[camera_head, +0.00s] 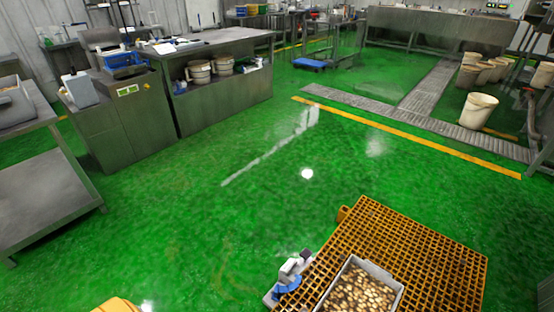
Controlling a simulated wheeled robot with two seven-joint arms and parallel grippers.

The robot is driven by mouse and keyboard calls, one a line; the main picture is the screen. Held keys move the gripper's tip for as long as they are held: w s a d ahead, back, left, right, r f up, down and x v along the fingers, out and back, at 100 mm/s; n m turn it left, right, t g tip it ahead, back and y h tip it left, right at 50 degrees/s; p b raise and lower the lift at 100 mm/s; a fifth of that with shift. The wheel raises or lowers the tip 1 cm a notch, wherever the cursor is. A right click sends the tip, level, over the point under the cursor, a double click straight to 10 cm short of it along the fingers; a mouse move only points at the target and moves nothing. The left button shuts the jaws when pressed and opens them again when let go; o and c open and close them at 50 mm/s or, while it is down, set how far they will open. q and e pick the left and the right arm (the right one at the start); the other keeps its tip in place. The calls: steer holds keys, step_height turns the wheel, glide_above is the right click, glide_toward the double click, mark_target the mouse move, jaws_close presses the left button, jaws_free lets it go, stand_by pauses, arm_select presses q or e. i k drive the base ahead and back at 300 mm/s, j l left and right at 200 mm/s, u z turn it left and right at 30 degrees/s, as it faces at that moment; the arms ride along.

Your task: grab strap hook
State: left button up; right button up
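I cannot make out a strap hook anywhere in the head view. Neither of my grippers can be made out in this view. A small grey-and-white device with a blue part and a dark top (289,280) sits at the left edge of an orange-yellow grating (428,246); I cannot tell what it is. A grey metal tray (376,267) full of small brownish pieces rests on the grating, cut off by the bottom edge.
The green floor (200,215) is open between the grating and the steel counters (124,122) at upper left. A steel table (45,200) stands at far left. White buckets (478,110) stand at upper right near a floor drain (420,120).

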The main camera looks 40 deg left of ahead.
mark_target(275, 296)
steer(key=u, duration=1.1)
